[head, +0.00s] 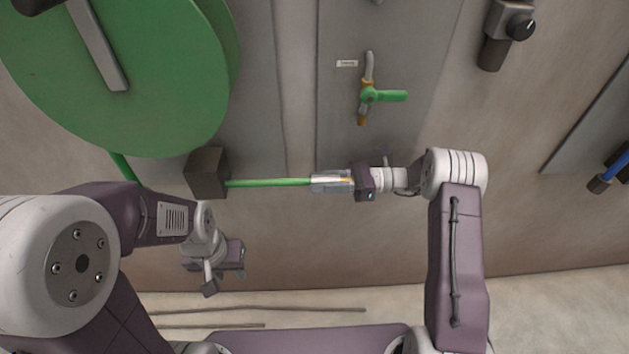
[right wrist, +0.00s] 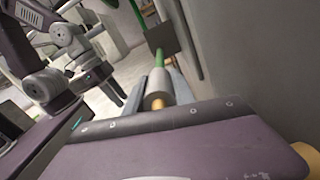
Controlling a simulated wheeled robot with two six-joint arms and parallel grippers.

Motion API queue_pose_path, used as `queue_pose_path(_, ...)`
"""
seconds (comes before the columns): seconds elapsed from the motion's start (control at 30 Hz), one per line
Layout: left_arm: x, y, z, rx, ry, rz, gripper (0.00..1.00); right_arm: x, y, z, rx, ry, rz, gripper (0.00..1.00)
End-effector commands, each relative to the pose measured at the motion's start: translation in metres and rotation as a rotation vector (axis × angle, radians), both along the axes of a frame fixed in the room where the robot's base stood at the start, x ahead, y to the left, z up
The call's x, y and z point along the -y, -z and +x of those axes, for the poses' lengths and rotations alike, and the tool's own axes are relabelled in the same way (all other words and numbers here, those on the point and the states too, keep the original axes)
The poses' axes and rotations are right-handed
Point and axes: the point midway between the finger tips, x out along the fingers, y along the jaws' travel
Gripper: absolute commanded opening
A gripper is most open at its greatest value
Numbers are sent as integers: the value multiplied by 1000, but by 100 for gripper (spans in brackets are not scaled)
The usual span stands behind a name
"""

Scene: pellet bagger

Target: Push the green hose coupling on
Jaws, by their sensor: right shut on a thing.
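The green hose (head: 270,182) runs from a dark block (head: 207,172) to my right gripper (head: 328,183). My right gripper is shut on the hose coupling, below the green-handled tap (head: 385,96) and apart from it. In the right wrist view the coupling (right wrist: 157,88) is a pale sleeve with a brass-coloured end, between the fingers. The tap's brass outlet (head: 362,118) points down and is free. My left gripper (head: 209,286) hangs at the lower left, away from the hose; its finger gap is not clear.
A large green hose reel (head: 150,75) fills the upper left. A dark knob unit (head: 505,35) is at the upper right and a blue fitting (head: 605,180) at the right edge. Thin rods (head: 260,309) lie on the floor. The wall between coupling and tap is clear.

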Motion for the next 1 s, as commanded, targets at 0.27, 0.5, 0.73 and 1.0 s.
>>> queue_pose_path(0.27,0,0,0,0,0,0,36,1,-1,1,3,3,-1,52)
queue_pose_path(0.5,0,0,0,0,0,0,36,3,0,1,2,3,-1,52)
queue_pose_path(0.73,0,2,0,0,0,0,36,48,1,1,3,8,-1,52)
queue_pose_path(1.0,0,4,0,0,0,0,36,90,0,1,3,4,0,52)
